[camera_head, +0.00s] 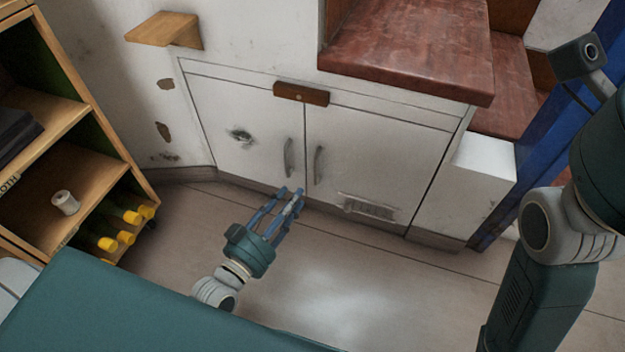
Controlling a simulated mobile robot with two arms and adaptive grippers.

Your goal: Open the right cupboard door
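The right cupboard door (375,165) is white and shut, with a small dark upright handle (319,165) near its left edge and a slatted vent low down. The left cupboard door (240,130) beside it is also shut, with its handle (288,157) near its right edge. My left gripper (292,194) points at the cupboard, with its blue-tipped fingers spread a little apart and nothing visible between them. In the picture its tips are just below the two handles and apart from them. My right arm shows at the right; its gripper is out of view.
A brown wooden latch block (301,94) sits above the seam between the doors. Dark red stair treads (410,50) rise above the cupboard. A wooden shelf unit (95,130) stands at the left. The floor (330,270) before the doors is clear.

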